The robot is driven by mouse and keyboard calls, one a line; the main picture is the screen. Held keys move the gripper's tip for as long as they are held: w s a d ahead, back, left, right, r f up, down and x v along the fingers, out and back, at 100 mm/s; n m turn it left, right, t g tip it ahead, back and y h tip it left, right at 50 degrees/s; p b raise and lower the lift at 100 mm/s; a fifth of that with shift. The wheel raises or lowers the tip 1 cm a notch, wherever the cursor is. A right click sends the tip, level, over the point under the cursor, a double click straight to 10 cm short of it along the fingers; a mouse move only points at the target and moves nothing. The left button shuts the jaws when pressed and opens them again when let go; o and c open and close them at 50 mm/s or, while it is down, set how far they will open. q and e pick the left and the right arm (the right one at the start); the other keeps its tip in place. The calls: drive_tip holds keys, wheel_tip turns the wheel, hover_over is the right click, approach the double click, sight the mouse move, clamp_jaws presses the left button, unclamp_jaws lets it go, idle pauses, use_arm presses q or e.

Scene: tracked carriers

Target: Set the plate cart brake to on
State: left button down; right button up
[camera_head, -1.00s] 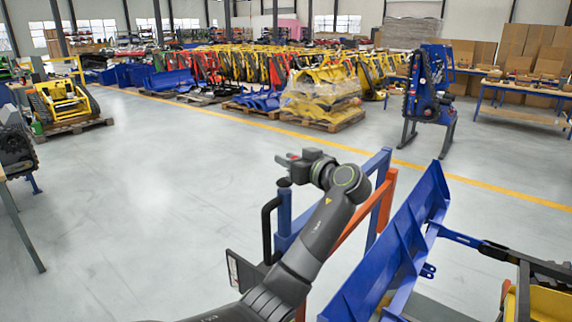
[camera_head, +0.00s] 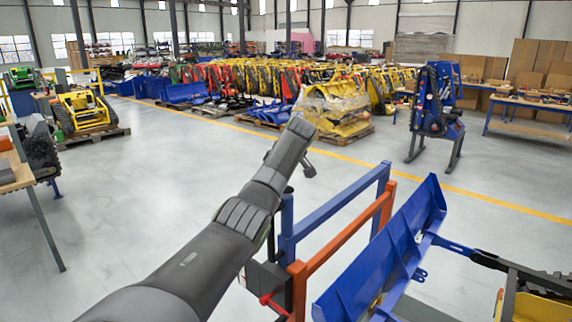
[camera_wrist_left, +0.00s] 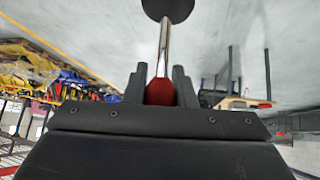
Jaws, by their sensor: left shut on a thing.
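In the left wrist view my left gripper (camera_wrist_left: 160,76) is shut on a red knob (camera_wrist_left: 160,93). A bright metal rod (camera_wrist_left: 163,45) runs from the knob to a dark round piece (camera_wrist_left: 167,8). A small red lever (camera_head: 268,299) shows low on the frame, beside a dark box partly hidden by my arm. I cannot tell whether it is the brake lever. My right gripper is not in view.
A long blue plate (camera_head: 385,250) stands right of the frame, close to a black and yellow machine (camera_head: 540,303). A blue stand (camera_head: 437,110) is farther back. A workbench (camera_head: 18,175) is at the left.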

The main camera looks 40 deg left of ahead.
use_arm(q)
drive_tip(key=shift+a+f+h+p, duration=0.25)
drive_tip(key=shift+a+h+p, duration=0.15)
drive_tip(key=shift+h+p, duration=0.3)
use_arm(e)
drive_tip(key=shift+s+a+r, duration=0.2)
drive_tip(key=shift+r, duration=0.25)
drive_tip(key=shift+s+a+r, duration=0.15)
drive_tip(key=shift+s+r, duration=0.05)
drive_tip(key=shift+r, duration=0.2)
use_arm(q)
drive_tip(key=c, duration=1.2)
unclamp_jaws()
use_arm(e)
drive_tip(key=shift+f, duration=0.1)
